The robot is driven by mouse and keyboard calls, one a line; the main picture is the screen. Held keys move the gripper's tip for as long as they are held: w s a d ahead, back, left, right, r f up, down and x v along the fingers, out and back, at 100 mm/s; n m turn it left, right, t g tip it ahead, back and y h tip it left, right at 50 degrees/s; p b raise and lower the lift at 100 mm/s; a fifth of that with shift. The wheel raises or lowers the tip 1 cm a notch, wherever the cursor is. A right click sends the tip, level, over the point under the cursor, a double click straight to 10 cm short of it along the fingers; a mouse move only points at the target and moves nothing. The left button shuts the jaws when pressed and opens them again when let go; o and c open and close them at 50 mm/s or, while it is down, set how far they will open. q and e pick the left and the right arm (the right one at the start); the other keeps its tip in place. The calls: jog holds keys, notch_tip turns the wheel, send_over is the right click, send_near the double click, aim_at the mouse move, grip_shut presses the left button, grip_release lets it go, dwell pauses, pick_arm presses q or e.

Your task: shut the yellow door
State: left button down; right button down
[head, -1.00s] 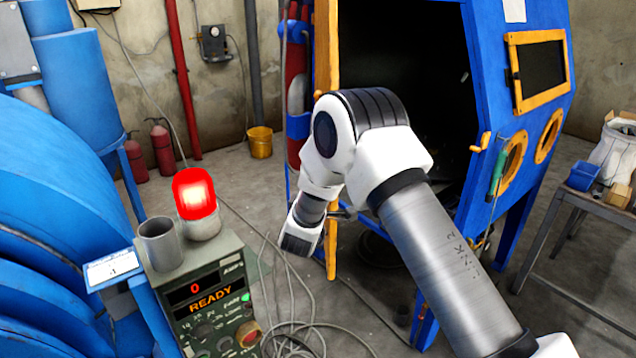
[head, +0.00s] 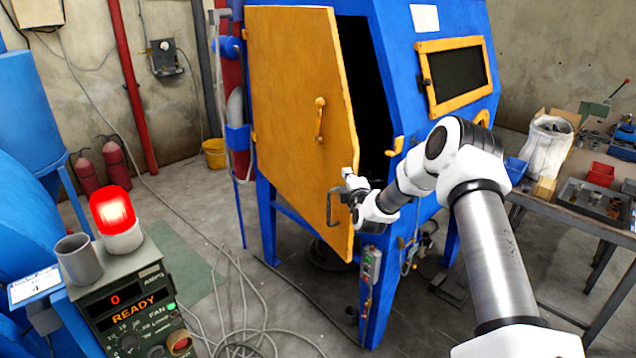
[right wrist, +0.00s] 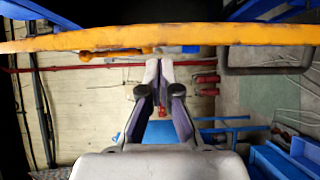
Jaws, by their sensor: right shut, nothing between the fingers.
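The yellow door (head: 290,110) hangs on the left side of the blue blast cabinet (head: 385,60). It stands partly open, with a dark gap between its free edge and the frame. It has a yellow handle (head: 320,120) and a dark bar handle (head: 331,207) low by the free edge. My right gripper (head: 348,178) is shut and empty at that lower free edge, close to the bar handle. In the right wrist view the door's edge (right wrist: 230,36) crosses just beyond the shut fingertips (right wrist: 159,66); contact cannot be told. My left gripper is out of view.
A control box (head: 130,300) with a red lamp (head: 113,215) and grey cup stands at front left. A cluttered workbench (head: 570,210) is at right. Cables (head: 240,310) lie on the floor. A yellow latch (head: 396,146) sits on the cabinet frame.

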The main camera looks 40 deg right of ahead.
jog(key=s+d, duration=0.1)
jog(key=d, duration=1)
jog(key=shift+d+f, duration=0.2)
jog(key=shift+d, duration=0.15)
